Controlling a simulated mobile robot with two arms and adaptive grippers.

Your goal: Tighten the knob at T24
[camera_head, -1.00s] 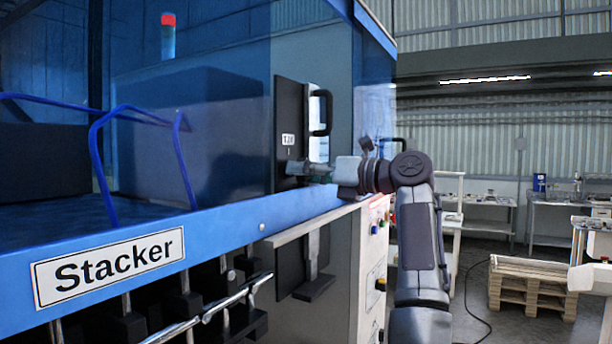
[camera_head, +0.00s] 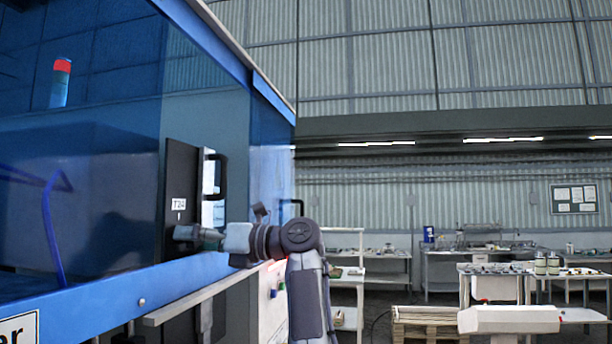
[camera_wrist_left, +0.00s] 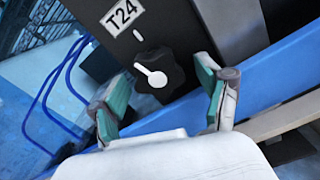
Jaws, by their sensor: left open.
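The T24 knob (camera_wrist_left: 157,73) is black and lobed, with a white pointer on its face, and sits on a dark panel (camera_wrist_left: 185,20) below the T24 label (camera_wrist_left: 122,16) in the left wrist view. My left gripper (camera_wrist_left: 165,98) is open, its teal-padded fingers on either side of the knob's near side, apart from it as far as I can tell. In the head view the left gripper (camera_head: 190,234) is at the panel under the T24 label (camera_head: 179,204), and it hides the knob there. My right gripper is not in view.
The blue machine frame (camera_head: 142,285) runs along below the panel. A black handle (camera_head: 222,177) stands out right of the panel. Blue bent tubes (camera_wrist_left: 50,95) are at the left in the wrist view. Work tables (camera_head: 455,268) and a pallet (camera_head: 425,325) stand behind at the right.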

